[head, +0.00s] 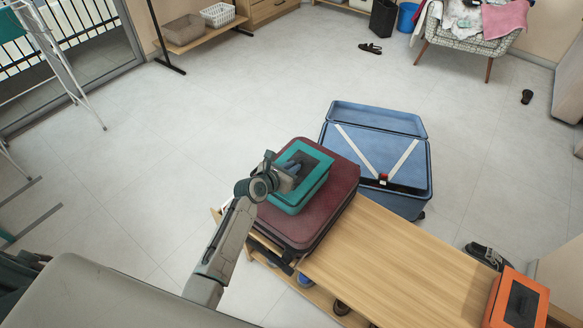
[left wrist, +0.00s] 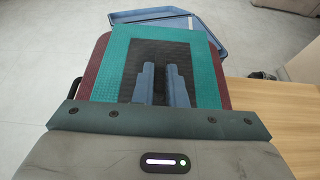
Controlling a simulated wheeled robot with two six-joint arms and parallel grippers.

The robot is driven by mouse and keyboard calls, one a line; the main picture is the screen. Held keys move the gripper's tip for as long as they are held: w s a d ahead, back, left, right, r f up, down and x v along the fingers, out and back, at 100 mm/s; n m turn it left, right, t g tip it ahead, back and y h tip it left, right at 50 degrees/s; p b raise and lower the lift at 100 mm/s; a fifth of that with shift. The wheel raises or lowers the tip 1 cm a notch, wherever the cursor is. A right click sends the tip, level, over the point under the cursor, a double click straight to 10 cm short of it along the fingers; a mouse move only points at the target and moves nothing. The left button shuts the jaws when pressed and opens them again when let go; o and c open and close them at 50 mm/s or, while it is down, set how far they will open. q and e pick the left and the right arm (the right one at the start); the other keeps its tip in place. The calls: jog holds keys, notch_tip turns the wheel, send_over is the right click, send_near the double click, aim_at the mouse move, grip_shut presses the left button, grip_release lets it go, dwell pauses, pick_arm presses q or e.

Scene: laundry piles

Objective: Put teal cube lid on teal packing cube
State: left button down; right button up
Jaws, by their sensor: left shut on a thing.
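The teal packing cube (head: 315,193) lies on a maroon suitcase (head: 336,205) in the head view. The teal cube lid (head: 322,168), a teal border around a dark mesh panel, is over the cube's top, roughly lined up with it. It also shows in the left wrist view (left wrist: 207,80). I cannot tell whether it rests flush. My left gripper (head: 293,168) reaches down over the lid's middle and is shut on it, its blue-grey fingers (left wrist: 163,72) close together against the dark mesh. The cube's inside is hidden. My right gripper is not in view.
The maroon suitcase rests on a wooden bench (head: 400,262). An open blue suitcase (head: 428,175) with white straps lies behind it. An orange packing cube (head: 495,308) with a dark panel is at the bench's right end. Shoes (head: 486,256) stand beside the bench. The bench's middle is clear.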

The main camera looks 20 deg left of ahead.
pick_arm(q)
jog(key=shift+f, duration=0.55)
jog(key=c, duration=1.5)
grip_release()
jog(key=shift+r, duration=0.2)
jog(key=v, duration=0.8)
jog(key=p+v, duration=0.1)
jog(key=v, duration=0.3)
jog(key=shift+r, duration=0.4)
